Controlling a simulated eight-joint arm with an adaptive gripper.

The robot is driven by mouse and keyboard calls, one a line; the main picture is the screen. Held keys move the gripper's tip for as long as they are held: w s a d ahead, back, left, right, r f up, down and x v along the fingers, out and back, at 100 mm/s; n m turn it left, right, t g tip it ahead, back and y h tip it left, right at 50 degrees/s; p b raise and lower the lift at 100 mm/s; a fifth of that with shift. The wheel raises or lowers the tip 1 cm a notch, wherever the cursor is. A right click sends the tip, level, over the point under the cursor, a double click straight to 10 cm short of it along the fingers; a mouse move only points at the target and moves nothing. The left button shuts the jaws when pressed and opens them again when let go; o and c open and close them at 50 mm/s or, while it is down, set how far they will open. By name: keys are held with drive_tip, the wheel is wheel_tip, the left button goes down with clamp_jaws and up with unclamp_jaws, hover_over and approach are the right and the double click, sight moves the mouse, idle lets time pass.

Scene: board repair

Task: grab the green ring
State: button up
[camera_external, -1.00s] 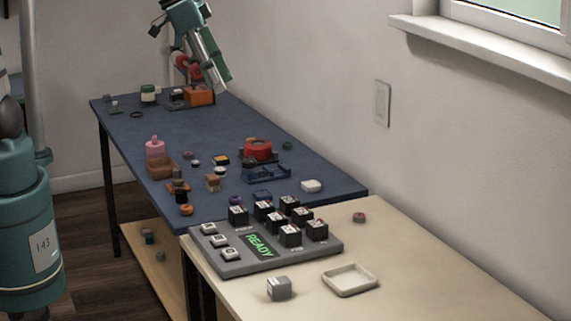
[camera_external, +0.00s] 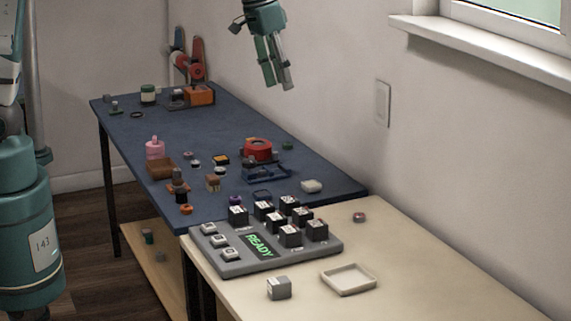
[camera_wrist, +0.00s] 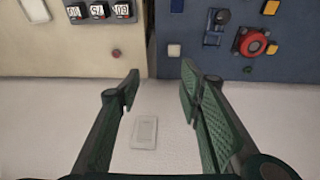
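A small dark green round thing, apparently the green ring (camera_external: 287,145), lies on the blue table near its wall-side edge, behind and right of a red round part. In the wrist view a small dark shape (camera_wrist: 247,69) at the table edge below the red part seems to be the same ring; its hole cannot be made out. My gripper (camera_external: 279,86) hangs high in the air by the wall, above and apart from the ring. In the wrist view my gripper (camera_wrist: 160,72) has its fingers spread wide with nothing between them.
The red round part (camera_external: 258,149) sits beside the ring, with a blue fixture (camera_external: 267,173) in front. A white block (camera_external: 311,186) lies near the table's right end. A keypad board (camera_external: 260,246) stands on the beige table. The wall with a switch plate (camera_external: 382,103) bounds the right side.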

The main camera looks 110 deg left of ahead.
drive_tip(key=s+a+f+n, duration=0.1)
drive_tip(key=a+f, duration=0.2)
drive_tip(key=a, duration=0.4)
drive_tip(key=a+f+n+g, duration=0.1)
drive_tip(key=a+f, duration=0.3)
drive_tip(key=a, duration=0.3)
drive_tip(key=s+a+f+n, duration=0.1)
drive_tip(key=a+f, duration=0.2)
drive_tip(key=a, duration=0.4)
drive_tip(key=n+g+h, duration=0.1)
drive_tip(key=n+h, duration=0.1)
drive_tip(key=n, duration=0.1)
approach(288, 146)
drive_tip(key=shift+w+a+r, duration=0.1)
drive_tip(key=shift+w+a, duration=0.05)
drive_tip(key=shift+a, duration=0.15)
drive_tip(key=shift+s+a+f, duration=0.3)
drive_tip(key=shift+a+f, duration=0.05)
drive_tip(key=shift+f, duration=1.3)
